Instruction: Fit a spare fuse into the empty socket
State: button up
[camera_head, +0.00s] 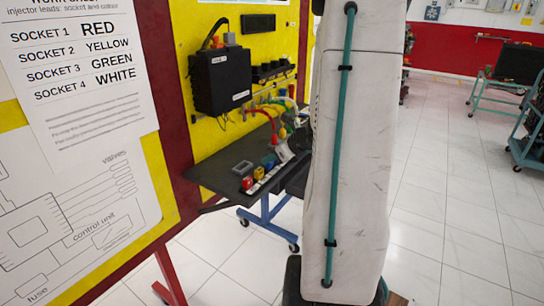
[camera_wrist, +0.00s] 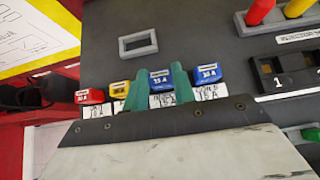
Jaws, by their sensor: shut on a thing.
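My gripper (camera_wrist: 159,88) has its two green fingers on either side of a blue fuse (camera_wrist: 161,76), shut on it. The held fuse is still in line with the others, over its white label; I cannot tell whether it is lifted. A second blue fuse (camera_wrist: 208,73), marked 15 A, is just right of the right finger. A yellow fuse (camera_wrist: 119,89) and a red fuse (camera_wrist: 89,96) are to the left. A black block (camera_wrist: 284,72) with openings numbered 1 and 2 is at the right.
A grey rectangular frame (camera_wrist: 138,43) lies flat behind the fuses on the dark bench top (camera_head: 217,172). Red and yellow plugs (camera_wrist: 298,8) stand at the upper right. A yellow panel (camera_head: 207,130) with a black box (camera_head: 221,80) rises behind the bench. My arm hides part of the head view.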

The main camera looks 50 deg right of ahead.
jog(key=shift+f, duration=0.45)
jog(key=o, duration=0.7)
jog(key=shift+s, duration=0.1)
jog(key=shift+w+r+v, duration=0.15)
jog(key=shift+v, duration=1.1)
jog(key=shift+w+r+v, duration=0.15)
jog(key=shift+r+v, duration=0.05)
jog(key=shift+v, duration=1.05)
jog(key=shift+r, duration=0.1)
jog(key=shift+r, duration=1.3)
